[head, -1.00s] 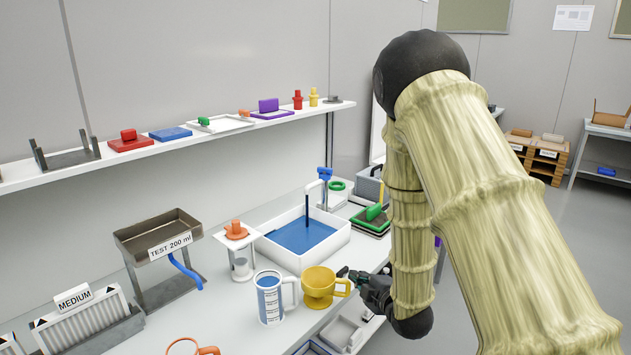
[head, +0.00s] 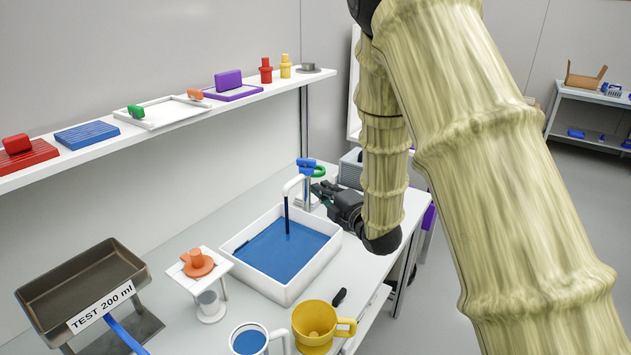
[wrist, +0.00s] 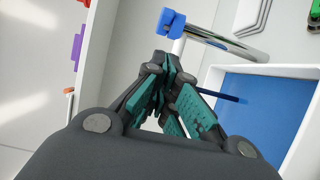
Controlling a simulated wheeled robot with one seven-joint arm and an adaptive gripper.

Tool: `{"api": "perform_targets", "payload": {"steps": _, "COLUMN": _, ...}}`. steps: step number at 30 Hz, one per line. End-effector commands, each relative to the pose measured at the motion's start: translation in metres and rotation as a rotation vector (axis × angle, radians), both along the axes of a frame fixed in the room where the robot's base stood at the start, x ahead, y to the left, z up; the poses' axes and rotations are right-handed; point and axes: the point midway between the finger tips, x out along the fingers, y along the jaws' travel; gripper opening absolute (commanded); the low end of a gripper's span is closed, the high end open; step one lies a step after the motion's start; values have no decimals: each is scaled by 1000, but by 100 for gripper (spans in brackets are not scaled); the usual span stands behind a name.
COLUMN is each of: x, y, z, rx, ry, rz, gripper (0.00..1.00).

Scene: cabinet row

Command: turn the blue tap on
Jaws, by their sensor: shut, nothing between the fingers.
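The blue tap handle (head: 306,162) sits on top of a metal post behind the white basin. In the wrist view the handle (wrist: 171,22) is just beyond my fingertips. The tap's pale spout (head: 293,184) arches over the basin. A dark blue vertical strip (head: 286,212) runs from the spout's end to the blue surface in the basin. My gripper (head: 319,189) is shut and empty, beside the tap post and a little below the handle. In the wrist view its fingertips (wrist: 168,66) point at the handle; whether they touch it I cannot tell.
The white basin (head: 324,263) stands in front of the tap. A green ring-shaped part (head: 319,171) is close behind my gripper. An orange knob (head: 197,262) on a white stand, a yellow cup (head: 315,322) and a white-and-blue mug (head: 249,340) stand nearer. A shelf (head: 75,155) runs above.

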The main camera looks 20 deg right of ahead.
Motion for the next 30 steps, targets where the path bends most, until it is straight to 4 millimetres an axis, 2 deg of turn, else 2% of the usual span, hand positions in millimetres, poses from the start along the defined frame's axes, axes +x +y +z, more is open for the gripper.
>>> {"api": "perform_targets", "payload": {"steps": 3, "x": 16, "y": 6, "z": 3, "rx": 1, "ry": -2, "rz": 2, "gripper": 0}}
{"api": "perform_targets", "payload": {"steps": 9, "x": 60, "y": 13, "z": -6, "rx": 2, "ry": 11, "rz": 0, "gripper": 0}}
{"api": "perform_targets", "payload": {"steps": 15, "x": 95, "y": 21, "z": -10, "rx": 3, "ry": 14, "rz": 0, "gripper": 0}}
{"api": "perform_targets", "payload": {"steps": 22, "x": 121, "y": 5, "z": -11, "rx": 2, "ry": 15, "rz": -4, "gripper": 0}}
{"api": "perform_targets", "payload": {"steps": 30, "x": 133, "y": -1, "z": -13, "rx": 2, "ry": 16, "rz": -3, "gripper": 0}}
